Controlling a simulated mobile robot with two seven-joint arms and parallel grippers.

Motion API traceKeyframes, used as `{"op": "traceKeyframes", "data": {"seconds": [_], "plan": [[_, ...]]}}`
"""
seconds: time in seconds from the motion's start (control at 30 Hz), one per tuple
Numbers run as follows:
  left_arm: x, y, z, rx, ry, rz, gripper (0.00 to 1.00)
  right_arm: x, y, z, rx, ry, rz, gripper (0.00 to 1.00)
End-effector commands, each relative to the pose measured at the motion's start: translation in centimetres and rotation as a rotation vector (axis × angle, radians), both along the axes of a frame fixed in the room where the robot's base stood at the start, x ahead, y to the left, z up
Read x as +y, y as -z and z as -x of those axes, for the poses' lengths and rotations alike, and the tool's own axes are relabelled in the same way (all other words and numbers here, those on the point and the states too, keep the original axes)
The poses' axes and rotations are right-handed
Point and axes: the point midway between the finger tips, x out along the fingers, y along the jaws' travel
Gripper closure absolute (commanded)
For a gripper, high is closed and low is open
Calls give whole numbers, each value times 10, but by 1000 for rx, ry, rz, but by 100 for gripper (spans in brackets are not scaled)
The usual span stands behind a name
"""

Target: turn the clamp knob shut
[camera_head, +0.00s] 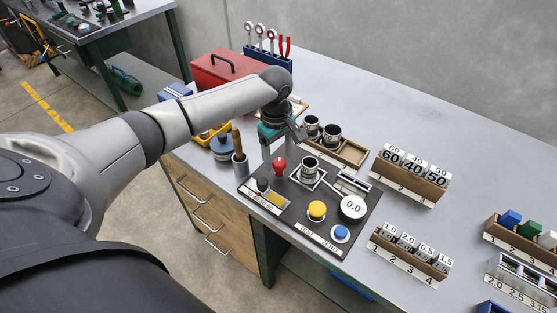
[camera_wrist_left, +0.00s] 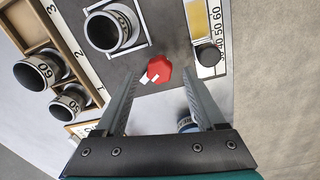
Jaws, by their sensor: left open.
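The red clamp knob (camera_head: 279,165) stands on the dark test panel (camera_head: 285,218), left of a metal cup (camera_head: 309,170). It also shows in the left wrist view as a red knob (camera_wrist_left: 158,69) with white marks on its near side. My left gripper (camera_head: 279,146) is open above the panel, close to the knob. In the left wrist view, the tips of my left gripper (camera_wrist_left: 160,76) lie on either side of the knob, with gaps on both sides. I cannot tell how far above it they are. My right gripper is not in view.
The panel also holds a yellow button (camera_head: 317,209), a blue button (camera_head: 340,233) and a 0.0 dial (camera_head: 352,207). A wooden tray with dark cups (camera_head: 332,132) is behind. A red toolbox (camera_head: 222,72) stands at the back left. Numbered block racks (camera_head: 411,175) sit to the right.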

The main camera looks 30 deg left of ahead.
Motion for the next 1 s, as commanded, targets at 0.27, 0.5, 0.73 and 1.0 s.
{"op": "traceKeyframes", "data": {"seconds": [0.27, 0.5, 0.73, 1.0], "plan": [[0, 16, 0, 1, 2, -1, 28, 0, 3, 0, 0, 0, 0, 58], [0, 16, 0, 0, 2, -1, 33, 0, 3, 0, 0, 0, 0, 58], [0, 15, 0, 0, 1, -1, 59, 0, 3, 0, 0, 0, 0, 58], [0, 15, 0, 0, 1, -1, 89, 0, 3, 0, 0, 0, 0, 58]]}}
